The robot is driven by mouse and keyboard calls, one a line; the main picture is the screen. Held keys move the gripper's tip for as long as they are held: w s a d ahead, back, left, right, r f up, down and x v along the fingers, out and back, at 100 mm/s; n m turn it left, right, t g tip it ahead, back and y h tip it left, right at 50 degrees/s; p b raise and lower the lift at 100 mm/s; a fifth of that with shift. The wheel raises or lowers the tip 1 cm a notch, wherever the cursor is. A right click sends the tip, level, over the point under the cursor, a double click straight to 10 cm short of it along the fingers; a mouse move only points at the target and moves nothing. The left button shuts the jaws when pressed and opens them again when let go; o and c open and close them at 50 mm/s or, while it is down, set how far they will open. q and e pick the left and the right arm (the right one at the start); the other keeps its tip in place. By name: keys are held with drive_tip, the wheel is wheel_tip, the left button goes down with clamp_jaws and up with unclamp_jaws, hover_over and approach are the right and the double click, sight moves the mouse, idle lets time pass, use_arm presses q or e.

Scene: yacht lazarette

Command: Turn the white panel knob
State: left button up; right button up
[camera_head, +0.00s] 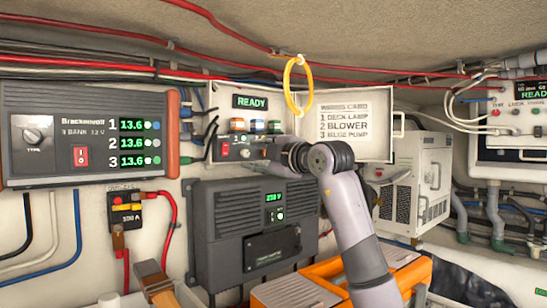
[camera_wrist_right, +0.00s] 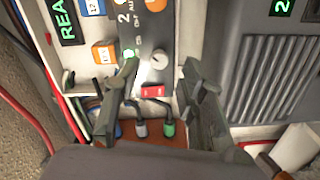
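The white panel knob (camera_wrist_right: 159,59) sits on a dark grey panel (camera_wrist_right: 152,35) in the right wrist view. A green light and a red rocker switch are close to it. In the head view the knob (camera_head: 246,153) shows small, just left of my right gripper (camera_head: 268,153). In the wrist view my right gripper (camera_wrist_right: 159,67) is open, with one fingertip on each side of the knob. A gap shows between the knob and each finger; I cannot tell the depth. My left gripper is not in view.
A battery charger (camera_head: 88,132) with another knob is on the left. A grey box (camera_head: 252,235) is below the panel. A yellow ring (camera_head: 297,85) hangs above, by a white card (camera_head: 348,125). Cables with plugs (camera_wrist_right: 141,129) run below the knob, between my fingers.

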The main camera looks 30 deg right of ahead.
drive_tip(key=s+d, duration=0.1)
drive_tip(key=s, duration=0.7)
drive_tip(key=shift+s+d, duration=0.15)
drive_tip(key=shift+s, duration=0.25)
